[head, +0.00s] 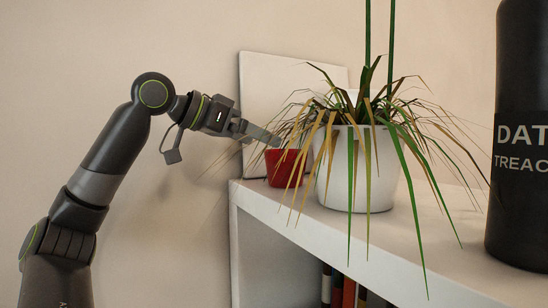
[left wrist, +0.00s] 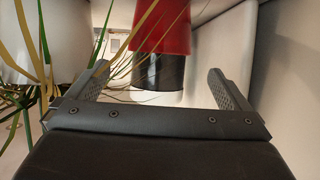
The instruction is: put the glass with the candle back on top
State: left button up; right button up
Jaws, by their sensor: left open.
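A small red glass (head: 284,168) stands upright on the white shelf top (head: 262,202), near its left end. In the left wrist view the red glass (left wrist: 163,32) shows at the top, with a dark band and a pale, candle-like end below it. I cannot make out the candle clearly. My left gripper (head: 273,138) is open, just above and left of the glass rim. In the left wrist view its two fingers are apart, with the glass beyond and between them. I cannot tell whether they touch it. My right gripper is not in view.
A white pot (head: 358,180) with a spiky plant stands just right of the glass, its leaves hanging around it. A pale panel (head: 262,85) leans on the wall behind. A large black cylinder (head: 520,100) with white lettering stands at the right. Books (head: 337,290) stand below.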

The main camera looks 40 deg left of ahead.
pick_arm(q)
jog(key=shift+v, duration=2.3)
